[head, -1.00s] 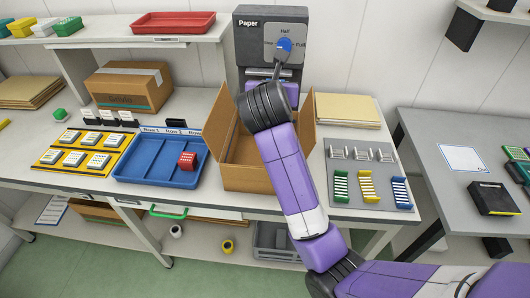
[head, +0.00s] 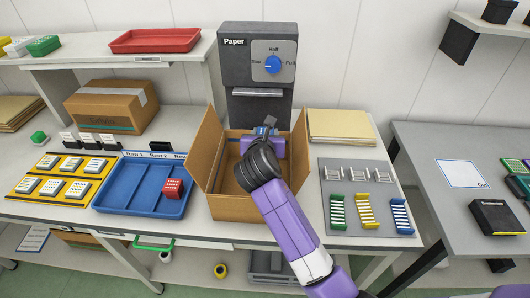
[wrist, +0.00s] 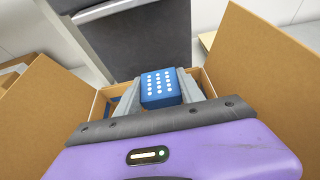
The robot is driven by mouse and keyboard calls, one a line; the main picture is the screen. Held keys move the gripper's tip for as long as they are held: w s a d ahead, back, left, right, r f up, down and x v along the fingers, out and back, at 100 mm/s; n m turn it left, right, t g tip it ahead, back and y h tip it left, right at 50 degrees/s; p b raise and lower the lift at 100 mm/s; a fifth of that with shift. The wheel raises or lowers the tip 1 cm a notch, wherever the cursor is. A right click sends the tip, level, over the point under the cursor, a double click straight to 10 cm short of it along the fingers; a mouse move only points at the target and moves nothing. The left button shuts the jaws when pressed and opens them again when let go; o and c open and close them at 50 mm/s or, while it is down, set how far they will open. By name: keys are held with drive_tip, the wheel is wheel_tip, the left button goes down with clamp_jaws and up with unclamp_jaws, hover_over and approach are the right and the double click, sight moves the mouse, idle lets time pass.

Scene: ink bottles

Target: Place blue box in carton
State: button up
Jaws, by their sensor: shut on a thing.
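The blue box (wrist: 160,88) has white dots on its face. In the wrist view it sits between the two grey fingers of my gripper (wrist: 163,92), which is shut on it. The open brown carton (head: 226,207) stands on the bench with its flaps up. In the head view my gripper (head: 267,132) is over the back part of the carton's opening, and a bit of blue shows at its fingers. In the wrist view carton flaps rise on both sides of my gripper. My arm hides part of the carton's inside, and I cannot tell how deep the box is.
A grey Paper dispenser (head: 257,60) with a blue knob stands directly behind the carton. A blue tray (head: 120,202) with a red box (head: 172,188) is to the left. A grey mat (head: 352,215) with coloured racks and a paper stack (head: 340,125) are to the right.

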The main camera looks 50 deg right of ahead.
drive_tip(key=shift+f, duration=3.5)
drive_tip(key=shift+f, duration=0.35)
drive_tip(key=shift+f, duration=0.25)
drive_tip(key=o, duration=1.4)
drive_tip(key=shift+r, duration=0.4)
drive_tip(key=v, duration=1.2)
drive_tip(key=shift+r, duration=0.15)
drive_tip(key=shift+a, duration=0.1)
